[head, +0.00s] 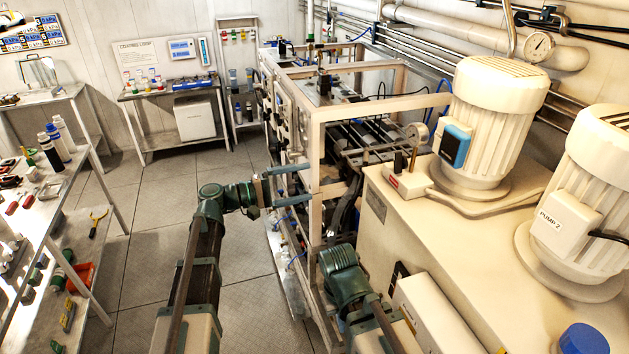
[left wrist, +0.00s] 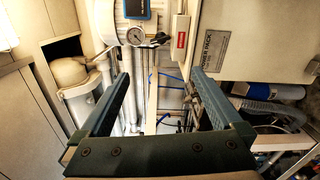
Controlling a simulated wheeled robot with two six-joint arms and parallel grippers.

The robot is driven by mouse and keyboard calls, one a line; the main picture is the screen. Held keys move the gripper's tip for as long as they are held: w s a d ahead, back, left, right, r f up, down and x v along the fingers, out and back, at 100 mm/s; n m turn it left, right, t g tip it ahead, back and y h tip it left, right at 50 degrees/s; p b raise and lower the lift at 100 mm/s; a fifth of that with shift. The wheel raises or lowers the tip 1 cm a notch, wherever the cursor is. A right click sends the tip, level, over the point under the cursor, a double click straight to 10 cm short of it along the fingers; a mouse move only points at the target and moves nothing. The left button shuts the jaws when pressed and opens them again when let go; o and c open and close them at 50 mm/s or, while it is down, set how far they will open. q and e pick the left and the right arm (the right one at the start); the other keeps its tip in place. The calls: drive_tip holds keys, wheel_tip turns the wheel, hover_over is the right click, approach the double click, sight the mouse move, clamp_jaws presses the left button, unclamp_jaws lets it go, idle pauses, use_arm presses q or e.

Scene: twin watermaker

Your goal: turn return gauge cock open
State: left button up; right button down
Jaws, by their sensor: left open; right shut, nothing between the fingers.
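A round pressure gauge (left wrist: 136,37) with a white face shows at the top of the left wrist view. A small black handle (left wrist: 158,39), which looks like the cock, is just right of it. I cannot tell its setting. In the head view the gauge (head: 415,132) is left of the nearer-left pump motor. My left gripper (head: 300,185) is open and empty at the frame's corner post, left of and below the gauge. Its spread fingers (left wrist: 160,75) touch neither gauge nor handle. My right gripper (head: 335,258) is low beside the power pack, its fingertips hardly visible.
A white frame (head: 315,150) of pipes and posts stands between my left gripper and the gauge. A red-labelled box (head: 406,184) sits on the power pack (head: 450,240). Two pump motors (head: 497,120) stand on it. The tiled floor (head: 145,215) at left is clear.

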use_arm(q)
drive_tip(key=shift+a, duration=0.25)
drive_tip(key=c, duration=0.4)
drive_tip(key=shift+c, duration=1)
drive_tip(key=shift+d+n, duration=0.25)
drive_tip(key=shift+n, duration=0.05)
drive_tip(key=shift+c, duration=1.2)
drive_tip(key=n, duration=1.9)
approach(397, 164)
drive_tip(key=x, duration=1)
drive_tip(key=shift+w+d+f, duration=0.15)
drive_tip(key=shift+w+f, duration=0.1)
drive_tip(key=shift+w, duration=0.15)
